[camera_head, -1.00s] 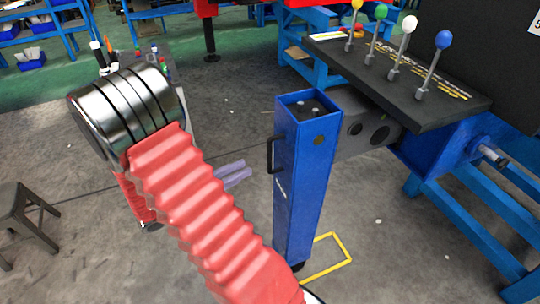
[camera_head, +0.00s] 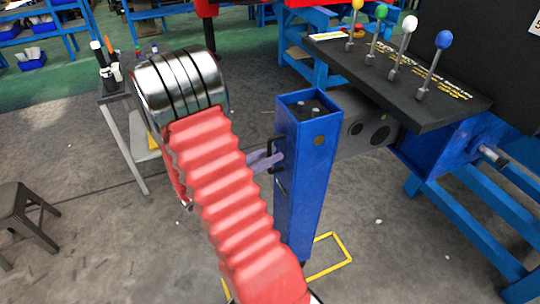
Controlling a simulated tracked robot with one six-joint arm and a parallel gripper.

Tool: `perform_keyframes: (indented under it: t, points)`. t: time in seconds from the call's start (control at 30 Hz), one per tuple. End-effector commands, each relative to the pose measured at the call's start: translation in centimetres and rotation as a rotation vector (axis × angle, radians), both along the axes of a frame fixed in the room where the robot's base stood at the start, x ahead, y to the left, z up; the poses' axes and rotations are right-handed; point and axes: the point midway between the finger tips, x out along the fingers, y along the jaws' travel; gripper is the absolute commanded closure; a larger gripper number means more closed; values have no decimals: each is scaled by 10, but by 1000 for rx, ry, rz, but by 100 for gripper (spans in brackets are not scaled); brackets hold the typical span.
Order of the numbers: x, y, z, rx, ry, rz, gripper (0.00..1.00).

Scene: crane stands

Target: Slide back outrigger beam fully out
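The outrigger's upright blue leg (camera_head: 308,190) stands in the middle of the view, with a black handle (camera_head: 270,146) on its left side. A short grey beam (camera_head: 372,128) with round holes shows between the leg and the blue frame (camera_head: 430,150) at right. My gripper (camera_head: 274,159) shows as pale purple-grey fingers at the handle, beside the leg's left face. My red-sleeved arm partly hides the gripper from the left. I cannot tell whether the fingers touch the handle or are closed around it.
A yellow floor outline (camera_head: 335,262) lies at the leg's foot. A control panel (camera_head: 400,80) with several coloured levers overhangs the beam. A small side table (camera_head: 118,92) with items stands behind my arm, and a stool (camera_head: 28,215) is at left. Floor left of the leg is mostly clear.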

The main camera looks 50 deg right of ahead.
Motion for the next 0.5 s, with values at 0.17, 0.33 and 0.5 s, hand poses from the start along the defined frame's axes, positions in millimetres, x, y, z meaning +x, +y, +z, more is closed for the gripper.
perform_keyframes:
  t: [0.17, 0.33, 0.5]
  points:
    - [0, -1, 0, 0, 0, 0, 80]
    - [0, -1, 0, 0, 0, 0, 85]
    - [0, -1, 0, 0, 0, 0, 97]
